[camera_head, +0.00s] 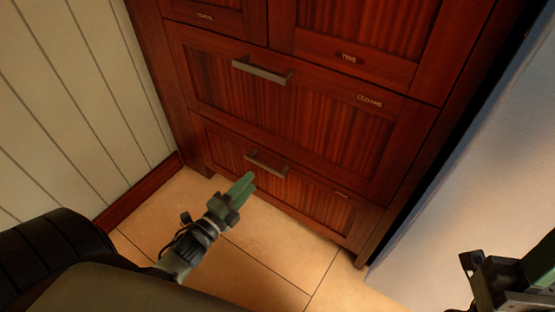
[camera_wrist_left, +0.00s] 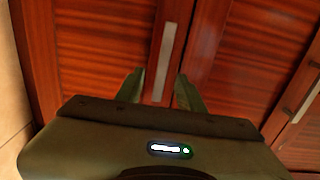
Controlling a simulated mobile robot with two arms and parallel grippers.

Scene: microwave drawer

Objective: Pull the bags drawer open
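The lowest drawer (camera_head: 285,185) of the dark red wooden cabinet looks shut. Its small label is too blurred to read, so I cannot confirm it says bags. It has a grey metal bar handle (camera_head: 266,165). My left gripper (camera_head: 246,182) is low in front of this drawer, just below the handle in the head view. In the left wrist view its two green fingers (camera_wrist_left: 159,90) are apart, and the handle (camera_wrist_left: 166,48) runs between them in the picture. I cannot tell whether they touch it. My right gripper (camera_head: 515,280) is partly seen at the lower right; its fingers are not clear.
A drawer labelled cloths (camera_head: 300,105) with its own handle (camera_head: 262,71) is above, shut. Other fronts are higher up. A panelled wall (camera_head: 75,100) stands left, a pale surface (camera_head: 475,160) right. Tiled floor (camera_head: 270,250) in front is clear.

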